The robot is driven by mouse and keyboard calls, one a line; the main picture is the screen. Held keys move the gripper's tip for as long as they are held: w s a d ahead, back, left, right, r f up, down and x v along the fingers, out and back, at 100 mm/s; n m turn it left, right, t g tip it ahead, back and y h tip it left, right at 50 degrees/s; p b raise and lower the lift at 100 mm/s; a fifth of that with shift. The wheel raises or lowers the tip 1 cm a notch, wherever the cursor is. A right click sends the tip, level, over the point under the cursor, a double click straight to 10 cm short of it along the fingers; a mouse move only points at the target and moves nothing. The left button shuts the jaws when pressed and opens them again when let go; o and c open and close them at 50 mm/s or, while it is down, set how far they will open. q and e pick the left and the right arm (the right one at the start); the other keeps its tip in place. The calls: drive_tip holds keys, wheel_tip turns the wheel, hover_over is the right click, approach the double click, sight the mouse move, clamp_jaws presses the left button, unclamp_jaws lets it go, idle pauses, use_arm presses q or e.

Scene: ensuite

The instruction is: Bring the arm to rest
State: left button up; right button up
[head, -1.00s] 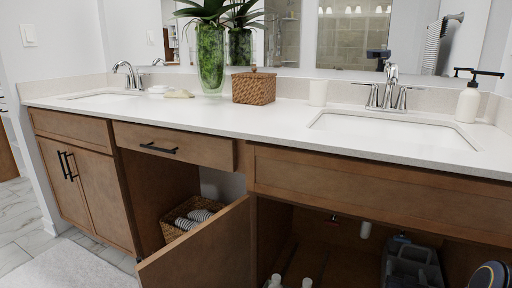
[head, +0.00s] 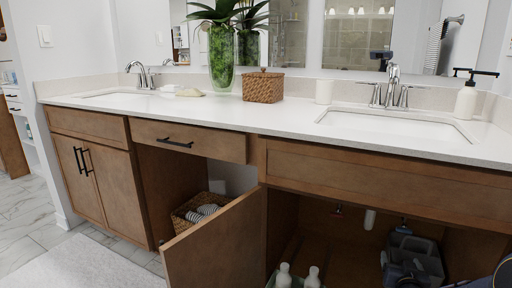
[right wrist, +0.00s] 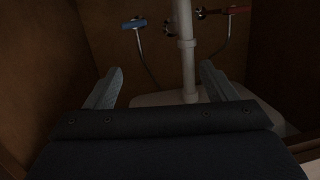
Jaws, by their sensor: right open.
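A white drain pipe (right wrist: 184,50) stands beyond the fingers. My left gripper is out of view.
An open cabinet door (head: 212,244) sticks out at the middle. Two white bottles (head: 284,274) stand in the cabinet. A blue-handled valve (right wrist: 134,23) and a red-handled valve (right wrist: 238,10) are on its back wall. The white countertop (head: 215,112) overhangs the cabinets.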

drive_tip(key=s+a+r+n+g+y, duration=0.1)
drive_tip(key=s+a+r+g+y, duration=0.15)
drive_tip(key=s+a+r, duration=0.45)
drive_tip(key=s+a+r+n+g+y, duration=0.1)
drive_tip(key=s+a+r+g+y, duration=0.1)
drive_tip(key=s+a+r+y, duration=0.35)
drive_tip(key=s+a+f+n+g+y+p, duration=0.1)
drive_tip(key=s+a+f+g, duration=0.1)
drive_tip(key=s+a, duration=0.7)
drive_tip(key=s+a+f+n+g+y, duration=0.1)
drive_tip(key=s+a+f+g, duration=0.3)
drive_tip(key=s, duration=0.9)
wheel_tip(320, 180, up, 41)
drive_tip(key=t+p, duration=0.1)
drive_tip(key=p, duration=3.8)
drive_tip(key=shift+a+r, duration=0.2)
drive_tip(key=shift+a, duration=0.15)
